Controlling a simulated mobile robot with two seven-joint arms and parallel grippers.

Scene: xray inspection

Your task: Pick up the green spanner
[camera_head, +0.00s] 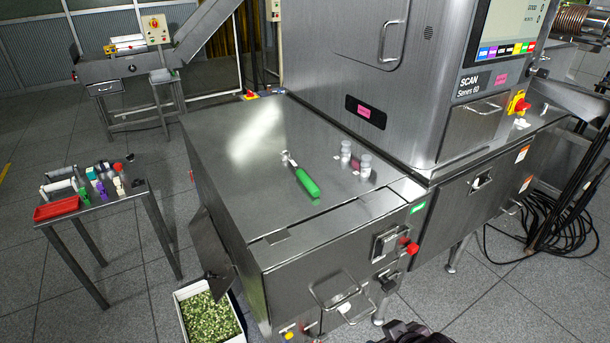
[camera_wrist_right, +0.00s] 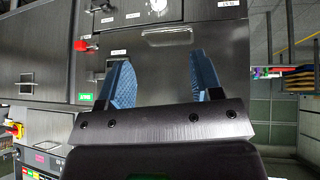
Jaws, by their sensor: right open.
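The green spanner (camera_head: 307,183) lies on the flat metal top of the scanner machine in the head view. Its green handle points to the lower right and its metal head to the upper left. My right gripper (camera_wrist_right: 159,70) shows in the right wrist view with its two blue fingers apart and nothing between them. It faces a metal cabinet front, and the spanner is not in that view. My left gripper is not in view.
A side table (camera_head: 125,205) with a red tray (camera_head: 56,209) stands at left. A white bin (camera_head: 181,297) stands on the floor.

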